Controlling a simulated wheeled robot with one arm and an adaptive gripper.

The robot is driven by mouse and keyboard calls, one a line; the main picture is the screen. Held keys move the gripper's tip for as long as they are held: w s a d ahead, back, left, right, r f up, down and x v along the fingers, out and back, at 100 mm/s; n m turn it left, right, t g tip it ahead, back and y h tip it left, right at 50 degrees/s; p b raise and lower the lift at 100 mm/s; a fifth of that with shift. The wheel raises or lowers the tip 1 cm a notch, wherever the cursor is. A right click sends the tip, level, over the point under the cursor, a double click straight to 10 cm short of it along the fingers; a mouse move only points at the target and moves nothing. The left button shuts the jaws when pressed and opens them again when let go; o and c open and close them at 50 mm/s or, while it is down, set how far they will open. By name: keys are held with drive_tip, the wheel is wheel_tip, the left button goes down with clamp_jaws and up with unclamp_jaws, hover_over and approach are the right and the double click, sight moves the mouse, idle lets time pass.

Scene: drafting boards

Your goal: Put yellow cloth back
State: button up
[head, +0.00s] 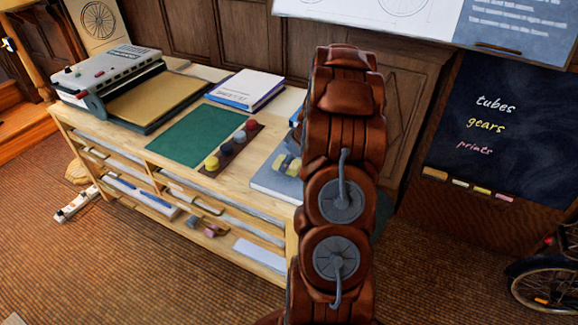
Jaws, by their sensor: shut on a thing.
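I cannot single out the yellow cloth with certainty. A small yellow and dark item (281,162) lies on or just above a blue-grey board at the right end of the wooden table, partly beside my arm. A yellow round piece (212,163) sits at the near end of a dark tray (225,160), in a row with grey, blue and red round pieces. My reddish-brown arm rises in front of the table's right end. My gripper is hidden behind it, so what it holds does not show.
The wooden table (190,178) holds a green mat (188,136), a white book (246,88) and a grey machine (110,72). Shelves below hold papers. A chalkboard (505,125) with a chalk ledge leans at right, near a wheel (545,288). Carpet in front is mostly clear.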

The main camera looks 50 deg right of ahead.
sight(292, 164)
drive_tip(key=shift+f+p, duration=0.5)
drive_tip(key=shift+f, duration=0.95)
drive_tip(key=shift+f, duration=0.1)
drive_tip(key=o, duration=1)
drive_tip(key=shift+s+r, duration=0.1)
drive_tip(key=shift+r, duration=0.1)
